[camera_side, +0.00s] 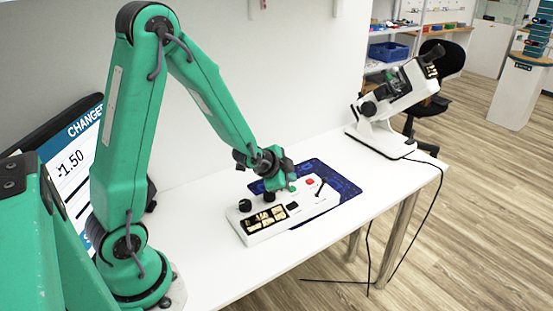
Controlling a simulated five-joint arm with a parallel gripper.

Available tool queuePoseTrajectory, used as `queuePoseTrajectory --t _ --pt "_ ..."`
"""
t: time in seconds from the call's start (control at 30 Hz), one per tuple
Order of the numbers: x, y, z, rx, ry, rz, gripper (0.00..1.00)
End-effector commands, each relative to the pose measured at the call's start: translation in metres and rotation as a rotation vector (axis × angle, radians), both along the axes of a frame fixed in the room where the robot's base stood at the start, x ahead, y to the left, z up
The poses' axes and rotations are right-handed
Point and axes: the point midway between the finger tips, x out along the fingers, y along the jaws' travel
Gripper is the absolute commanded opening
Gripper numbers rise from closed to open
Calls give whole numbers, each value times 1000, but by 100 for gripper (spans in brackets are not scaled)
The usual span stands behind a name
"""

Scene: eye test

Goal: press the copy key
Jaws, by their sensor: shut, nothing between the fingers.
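A white control panel (255,238) lies on the white table. It carries a dark block with several pale keys (262,219), black knobs (245,205), a red button (310,182) and a small black lever. The key labels are too small to read, so I cannot tell which key is the copy key. My gripper (291,187) is shut and empty, pointing down over the back middle part of the panel, behind the key block. A green spot shows at its tip; I cannot tell whether the fingertips touch the panel. My gripper hides part of the panel.
A dark blue mat (345,188) lies partly under the panel. A white optical instrument (397,97) stands at the table's far right end, its cable hanging over the edge. A screen (72,165) reading "CHANGED -1.50" stands at left. The table (205,205) between is mostly clear.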

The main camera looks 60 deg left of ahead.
Motion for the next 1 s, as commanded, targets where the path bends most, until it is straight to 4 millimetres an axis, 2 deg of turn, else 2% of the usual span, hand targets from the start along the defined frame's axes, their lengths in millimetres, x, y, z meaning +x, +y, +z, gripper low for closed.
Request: queuePoseTrajectory --t 0.6,1.0 --pt "0 0 42 0 -3 0 0" --pt "0 0 44 0 0 0 0"
